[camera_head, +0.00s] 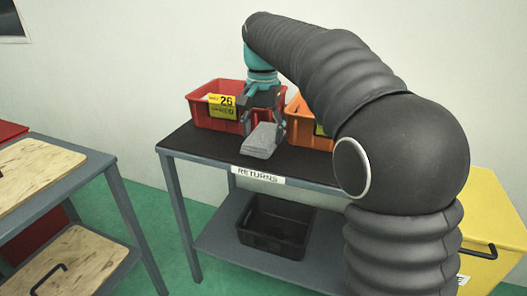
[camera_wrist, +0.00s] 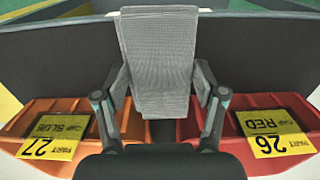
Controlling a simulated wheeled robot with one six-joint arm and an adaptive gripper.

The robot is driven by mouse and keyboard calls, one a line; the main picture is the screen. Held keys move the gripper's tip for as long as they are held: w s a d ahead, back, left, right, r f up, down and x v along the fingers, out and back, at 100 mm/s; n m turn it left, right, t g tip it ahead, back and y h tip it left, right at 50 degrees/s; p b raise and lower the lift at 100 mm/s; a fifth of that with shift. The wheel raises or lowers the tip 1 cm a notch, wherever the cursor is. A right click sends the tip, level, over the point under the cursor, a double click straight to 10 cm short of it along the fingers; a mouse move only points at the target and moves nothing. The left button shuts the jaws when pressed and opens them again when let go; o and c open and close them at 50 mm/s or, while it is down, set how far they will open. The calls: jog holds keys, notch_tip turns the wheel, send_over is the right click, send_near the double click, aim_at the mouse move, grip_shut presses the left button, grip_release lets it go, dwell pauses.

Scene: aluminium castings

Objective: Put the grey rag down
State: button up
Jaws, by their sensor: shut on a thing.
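The grey rag (camera_head: 262,139) is in my gripper (camera_head: 263,114), above the dark top of the table marked RETURNS (camera_head: 190,141). In the wrist view the rag (camera_wrist: 158,60) is a light grey, ribbed cloth between the two fingers of my gripper (camera_wrist: 159,97). The fingers are shut on it.
A red bin (camera_head: 203,112) with a yellow label 26 stands behind left of the rag. An orange bin (camera_head: 300,129) stands right, partly hidden by my arm. A black crate (camera_head: 275,228) sits on the lower shelf. The table's front left is clear.

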aim_at(263, 161)
jog(key=shift+f+b, duration=0.3)
jog(key=shift+f, duration=1.95)
jog(key=shift+f, duration=0.2)
jog(key=o, duration=1)
jog(key=shift+r, duration=0.1)
